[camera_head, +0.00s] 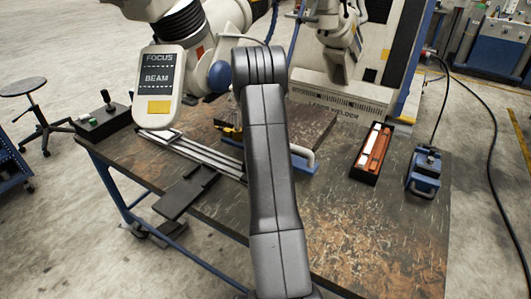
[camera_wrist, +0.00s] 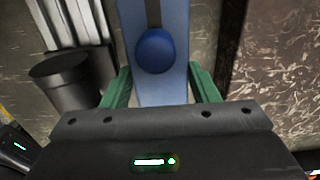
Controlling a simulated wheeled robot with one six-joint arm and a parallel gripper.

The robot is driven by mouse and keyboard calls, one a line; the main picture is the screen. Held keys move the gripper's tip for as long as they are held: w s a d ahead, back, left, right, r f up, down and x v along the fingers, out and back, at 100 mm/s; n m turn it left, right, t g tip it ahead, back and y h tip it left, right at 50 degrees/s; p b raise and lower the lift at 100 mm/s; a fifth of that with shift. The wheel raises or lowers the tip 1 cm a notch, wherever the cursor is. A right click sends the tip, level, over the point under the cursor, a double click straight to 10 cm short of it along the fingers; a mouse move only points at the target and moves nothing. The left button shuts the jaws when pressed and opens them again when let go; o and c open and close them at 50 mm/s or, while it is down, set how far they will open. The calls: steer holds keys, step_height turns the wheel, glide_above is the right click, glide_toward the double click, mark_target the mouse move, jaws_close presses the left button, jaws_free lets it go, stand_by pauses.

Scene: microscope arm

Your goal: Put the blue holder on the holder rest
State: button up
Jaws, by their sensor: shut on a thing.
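The blue holder (camera_wrist: 155,88), a flat blue bar with a round blue knob, lies between the green fingers of my gripper (camera_wrist: 160,82) in the wrist view. The fingers are shut on its sides. In the head view my arm hides the gripper; a blue part with a raised handle (camera_head: 303,160) shows just right of the arm and may be the same holder. A dark flat piece with raised strips (camera_head: 187,192) lies at the table's left front edge; it may be the holder rest, but I cannot be sure. I cannot tell if the holder touches the table.
Metal rails (camera_head: 195,152) run across the worn table (camera_head: 390,235). A control box with a joystick (camera_head: 103,118) stands at the left. A microscope head with a labelled panel (camera_head: 158,85) hangs above. A black box of bars (camera_head: 372,152) and a blue clamp-like device (camera_head: 424,172) stand right.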

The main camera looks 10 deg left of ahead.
steer(key=shift+w+a, duration=0.2)
steer(key=shift+a, duration=0.15)
steer(key=shift+f+p, duration=0.4)
steer(key=shift+f, duration=1.25)
steer(key=shift+f, duration=0.2)
steer(key=o, duration=1.6)
steer(key=shift+s, duration=0.1)
steer(key=shift+c, duration=0.2)
